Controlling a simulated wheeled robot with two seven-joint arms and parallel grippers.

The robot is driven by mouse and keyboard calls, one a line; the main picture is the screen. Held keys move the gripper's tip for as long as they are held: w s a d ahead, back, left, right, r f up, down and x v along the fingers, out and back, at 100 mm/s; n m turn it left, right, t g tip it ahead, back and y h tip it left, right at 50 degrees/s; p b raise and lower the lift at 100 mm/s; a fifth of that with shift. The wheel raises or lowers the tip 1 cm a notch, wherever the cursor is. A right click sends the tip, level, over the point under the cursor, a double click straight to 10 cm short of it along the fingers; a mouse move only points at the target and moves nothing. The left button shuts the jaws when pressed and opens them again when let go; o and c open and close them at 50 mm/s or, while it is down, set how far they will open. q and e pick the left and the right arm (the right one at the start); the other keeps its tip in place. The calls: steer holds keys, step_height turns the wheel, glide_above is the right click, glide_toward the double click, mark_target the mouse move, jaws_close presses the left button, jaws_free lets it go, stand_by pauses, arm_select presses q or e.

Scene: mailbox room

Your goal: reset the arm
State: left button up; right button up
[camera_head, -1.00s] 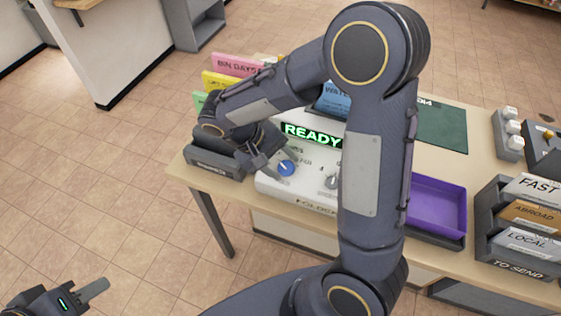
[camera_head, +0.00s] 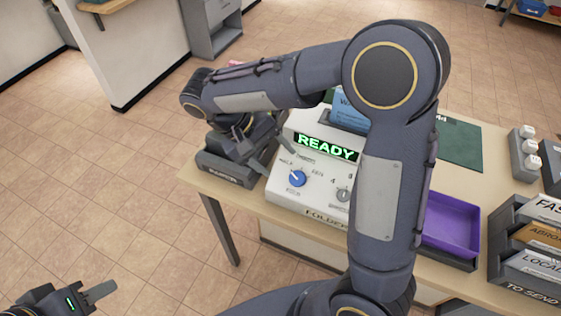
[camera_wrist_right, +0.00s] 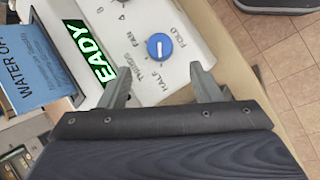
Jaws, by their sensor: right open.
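My right arm arches over the table in the head view, and its gripper (camera_head: 268,154) hangs just left of the white folder machine (camera_head: 318,212). The gripper is open and empty. In the right wrist view its two fingers (camera_wrist_right: 160,88) stand apart, with the machine's blue knob (camera_wrist_right: 160,46) beyond them, not touched. The blue knob also shows in the head view (camera_head: 297,178), below the green READY display (camera_head: 326,147). My left gripper (camera_head: 95,293) is at the bottom left corner, away from the table; its jaw gap is not clear.
A purple tray (camera_head: 450,222) lies on the table right of my right arm. A dark sorter (camera_head: 522,240) with labelled slots stands at the right edge. A dark tray (camera_head: 228,170) sits at the table's left end. Open tiled floor lies to the left.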

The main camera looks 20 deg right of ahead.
stand_by(0.5)
steer(key=s+d+r+m+t+y, duration=0.1)
steer(key=s+d+m+t+y, duration=0.1)
steer(key=s+t+y, duration=0.6)
steer(key=shift+s+d+r+y, duration=0.4)
steer(key=shift+s+y, duration=0.5)
steer(key=shift+s, duration=2.75)
steer(key=shift+f, duration=0.1)
